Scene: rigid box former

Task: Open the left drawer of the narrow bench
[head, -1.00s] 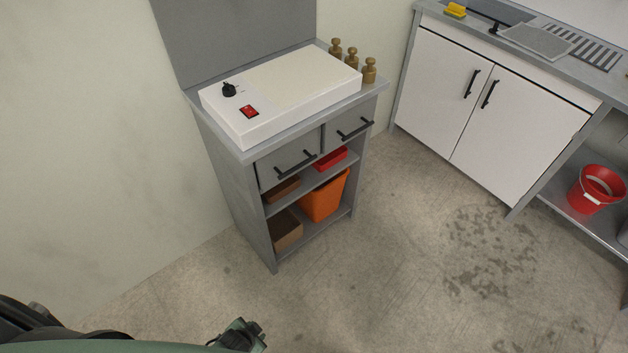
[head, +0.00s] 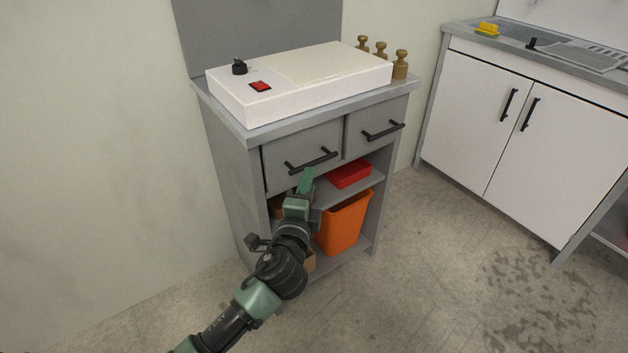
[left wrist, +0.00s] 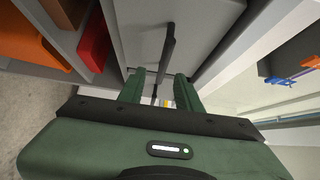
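The narrow bench (head: 228,180) is grey, with two drawers side by side under its top. The left drawer (head: 285,153) looks shut and has a black bar handle (head: 313,161). My left gripper (head: 306,176) is at the front of that drawer, just below the handle. In the left wrist view its two green fingers (left wrist: 160,82) are apart, with the black handle (left wrist: 168,50) running toward the gap between them. I cannot tell whether the fingers touch the handle. The right drawer (head: 375,128) also looks shut. My right gripper is not in view.
A white box with a knob and red switch (head: 300,82) and three brass weights (head: 400,65) stand on the bench. Below the drawers are a red tray (head: 349,174) and an orange bin (head: 345,222). A white cabinet (head: 490,120) stands right; the floor between is clear.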

